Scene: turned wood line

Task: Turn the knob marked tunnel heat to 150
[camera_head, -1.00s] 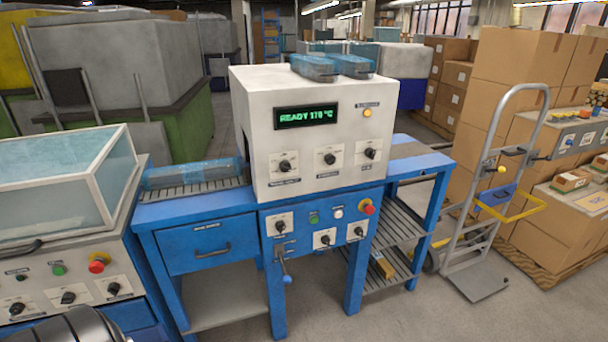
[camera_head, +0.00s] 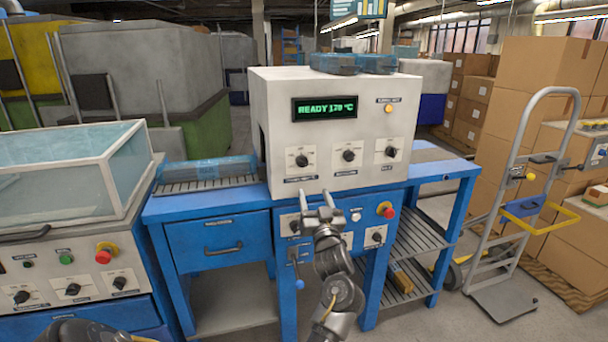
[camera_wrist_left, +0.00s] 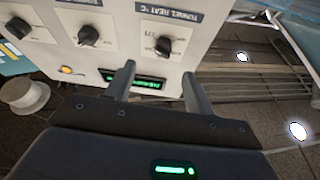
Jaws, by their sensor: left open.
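The tunnel heat knob (camera_head: 301,160) is the left black knob in the row of three on the white machine housing (camera_head: 262,120). In the left wrist view the knob (camera_wrist_left: 163,45) sits under the label "TUNNEL HEAT °C", seen upside down; its exact setting is too small to read. My left gripper (camera_head: 317,195) is open and empty, in front of the housing's lower edge, below and slightly right of the knob in the head view. Its two fingers (camera_wrist_left: 158,70) point toward the panel in the wrist view, apart from the knob. My right gripper is not in view.
The green display (camera_head: 324,107) seems to read READY 170 °C. Two other knobs (camera_head: 348,156) (camera_head: 391,153) sit to the right. The blue lower panel carries a red stop button (camera_head: 386,210) and more knobs. A hand truck (camera_head: 510,200) stands at right.

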